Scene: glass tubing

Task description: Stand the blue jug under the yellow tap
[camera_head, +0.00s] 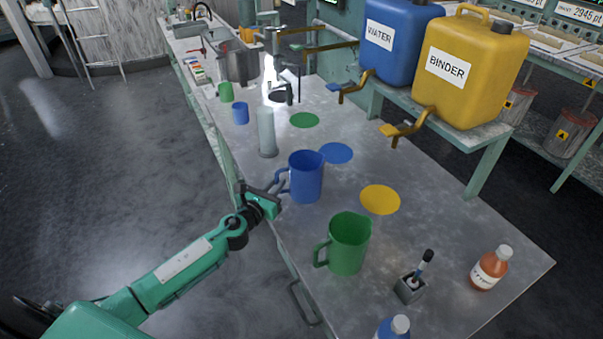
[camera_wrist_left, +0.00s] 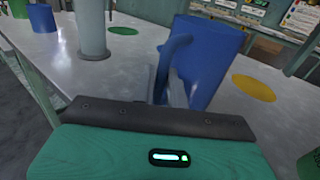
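The blue jug (camera_head: 307,178) stands upright on the bench, with its handle toward my left arm. The left gripper (camera_head: 276,187) is at that handle. In the left wrist view, the blue jug (camera_wrist_left: 208,62) is just ahead, and the close-set fingers (camera_wrist_left: 166,88) have the handle between them, apparently shut on it. The yellow tap (camera_head: 408,128) sticks out from the yellow binder container (camera_head: 470,65), above the bench. A yellow disc (camera_head: 380,199) marks the bench to the right of the jug. My right gripper is not in view.
A green jug (camera_head: 348,245) stands nearer on the bench. A grey cylinder (camera_head: 267,132) stands behind the blue jug to the left. A blue disc (camera_head: 336,153) lies behind it. A pen holder (camera_head: 410,288) and a red bottle (camera_head: 490,268) stand front right. The yellow disc is clear.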

